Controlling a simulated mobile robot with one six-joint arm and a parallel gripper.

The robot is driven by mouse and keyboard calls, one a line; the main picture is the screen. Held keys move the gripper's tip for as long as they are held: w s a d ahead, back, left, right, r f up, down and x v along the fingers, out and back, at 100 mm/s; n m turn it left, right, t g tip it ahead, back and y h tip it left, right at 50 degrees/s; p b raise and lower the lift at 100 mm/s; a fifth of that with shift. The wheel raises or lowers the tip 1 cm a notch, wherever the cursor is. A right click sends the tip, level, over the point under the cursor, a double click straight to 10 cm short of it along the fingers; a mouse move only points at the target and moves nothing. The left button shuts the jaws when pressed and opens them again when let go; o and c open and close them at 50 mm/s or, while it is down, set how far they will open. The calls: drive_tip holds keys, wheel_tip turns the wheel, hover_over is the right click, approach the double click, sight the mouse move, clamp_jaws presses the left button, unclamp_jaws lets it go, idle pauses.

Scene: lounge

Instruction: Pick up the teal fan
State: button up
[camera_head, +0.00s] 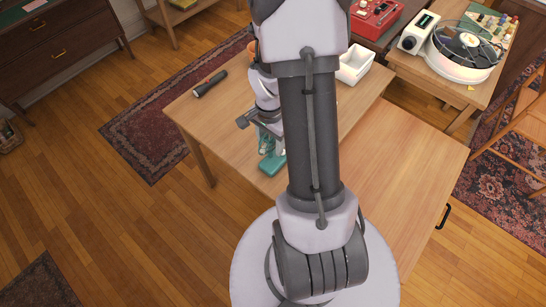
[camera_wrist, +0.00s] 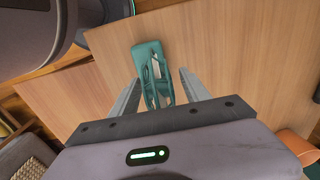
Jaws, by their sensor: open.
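The teal fan (camera_head: 272,164) stands on the wooden table (camera_head: 222,112) near its front edge, partly hidden behind my arm in the head view. In the wrist view the teal fan (camera_wrist: 151,72) lies between and a little beyond my fingers, its teal base at the far end. My gripper (camera_wrist: 157,78) is open, with one finger on each side of the fan and a gap visible on both sides. In the head view my gripper (camera_head: 258,130) is just above the fan, partly hidden by my arm.
A black flashlight (camera_head: 210,83) lies on the table's left part. A white tray (camera_head: 355,66) sits at the back right, and an orange object (camera_head: 252,46) shows at the back. The table's left front is clear.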

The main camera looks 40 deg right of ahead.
drive_tip(key=shift+r, duration=0.15)
drive_tip(key=shift+c, duration=0.4)
clamp_jaws()
idle(0.8)
